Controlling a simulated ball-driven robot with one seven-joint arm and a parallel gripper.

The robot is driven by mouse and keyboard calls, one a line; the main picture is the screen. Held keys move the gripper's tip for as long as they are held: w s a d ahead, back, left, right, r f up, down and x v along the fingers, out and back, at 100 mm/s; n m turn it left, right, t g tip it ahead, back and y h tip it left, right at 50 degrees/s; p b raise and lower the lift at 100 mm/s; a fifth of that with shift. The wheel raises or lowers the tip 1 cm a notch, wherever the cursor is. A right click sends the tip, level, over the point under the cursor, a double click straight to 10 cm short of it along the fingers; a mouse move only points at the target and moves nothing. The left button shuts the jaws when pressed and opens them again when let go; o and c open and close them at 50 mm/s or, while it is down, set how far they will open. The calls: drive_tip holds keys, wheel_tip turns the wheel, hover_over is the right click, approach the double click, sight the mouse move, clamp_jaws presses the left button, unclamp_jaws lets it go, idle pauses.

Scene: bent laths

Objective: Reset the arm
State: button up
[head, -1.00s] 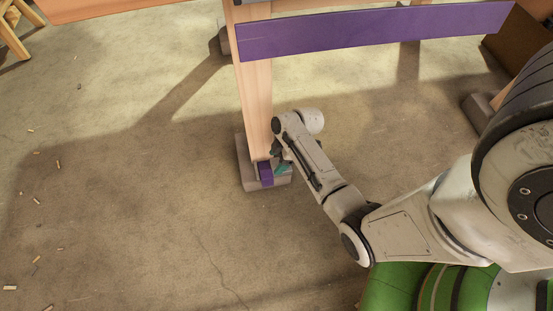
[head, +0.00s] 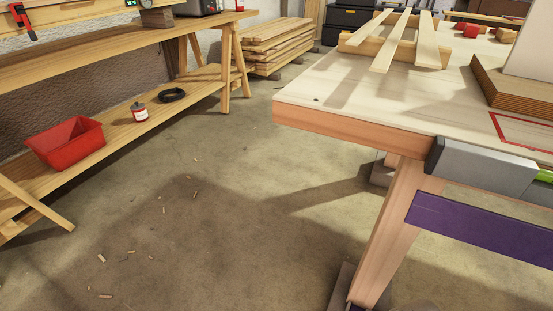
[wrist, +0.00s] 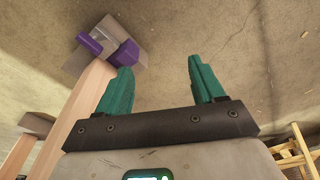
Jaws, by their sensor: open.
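My gripper (wrist: 160,85) shows in the wrist view, with its two teal fingers spread apart and nothing between them. Bare concrete floor lies beyond the fingertips. A wooden table leg (wrist: 85,105) with a grey foot (wrist: 122,32) and purple pieces (wrist: 125,53) stands just left of the left finger. In the head view my arm and gripper are out of the picture. The workbench (head: 345,127) fills the right side there, and its leg (head: 388,235) runs down to the bottom edge.
Several pale laths (head: 398,35) lie on the workbench's wooden blocks. A purple board (head: 480,228) crosses below the bench top. A low shelf at left holds a red bin (head: 65,143) and a small can (head: 139,112). The floor (head: 235,200) between is open, with scattered wood chips.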

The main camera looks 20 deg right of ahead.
drive_tip(key=s+a+r+m, duration=0.3)
drive_tip(key=s+r, duration=0.1)
drive_tip(key=r, duration=0.1)
wheel_tip(320, 180, up, 32)
drive_tip(key=p, duration=3.2)
drive_tip(key=shift+w+a+r+h, duration=0.15)
drive_tip(key=shift+r+h, duration=0.1)
drive_tip(key=shift+h, duration=0.15)
